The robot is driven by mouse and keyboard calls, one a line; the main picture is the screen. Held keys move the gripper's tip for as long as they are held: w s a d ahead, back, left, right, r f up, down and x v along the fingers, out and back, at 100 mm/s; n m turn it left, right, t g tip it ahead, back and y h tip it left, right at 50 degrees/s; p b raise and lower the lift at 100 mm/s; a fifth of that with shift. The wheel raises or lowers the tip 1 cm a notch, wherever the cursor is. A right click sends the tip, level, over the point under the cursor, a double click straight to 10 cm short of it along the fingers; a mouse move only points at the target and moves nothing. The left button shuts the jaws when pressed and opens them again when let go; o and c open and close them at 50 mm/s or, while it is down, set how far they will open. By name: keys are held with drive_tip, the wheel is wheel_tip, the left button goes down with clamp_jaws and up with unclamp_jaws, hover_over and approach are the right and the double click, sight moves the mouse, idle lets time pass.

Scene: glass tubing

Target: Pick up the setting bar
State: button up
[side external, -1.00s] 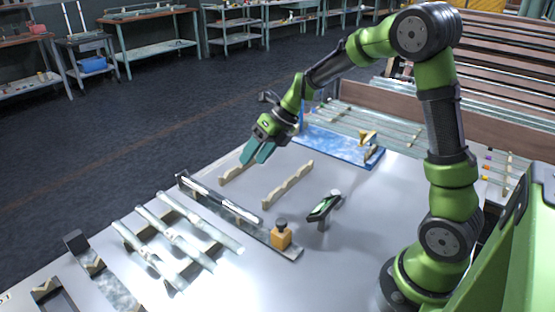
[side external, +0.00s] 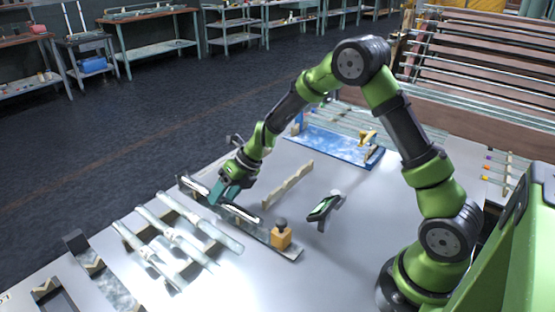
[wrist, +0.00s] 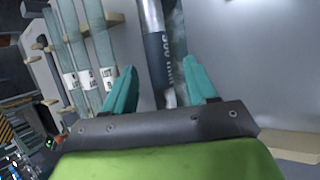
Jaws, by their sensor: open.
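The setting bar (wrist: 151,16) is a long silver rod with a dark, lettered section. It runs between my two fingers in the wrist view. In the side view the setting bar (side external: 240,212) lies along a long narrow rail with an orange block at its near end. My gripper (side external: 222,193), with teal fingers, is pointed down at the bar's middle to far part and hides some of it. In the wrist view my gripper (wrist: 160,72) is open, one finger on each side of the bar. I cannot tell how far the fingertips are above the rail.
Several labelled glass tubes (side external: 175,235) lie on notched supports left of the rail. The orange block (side external: 281,237) has a dark knob. A notched wooden strip (side external: 287,184) and a dark device on a stand (side external: 323,207) are to the right. A blue mat (side external: 335,146) lies behind.

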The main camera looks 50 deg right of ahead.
drive_tip(key=shift+f, duration=0.1)
drive_tip(key=shift+c, duration=0.2)
clamp_jaws()
drive_tip(key=shift+w+r, duration=0.1)
drive_tip(key=shift+r, duration=0.1)
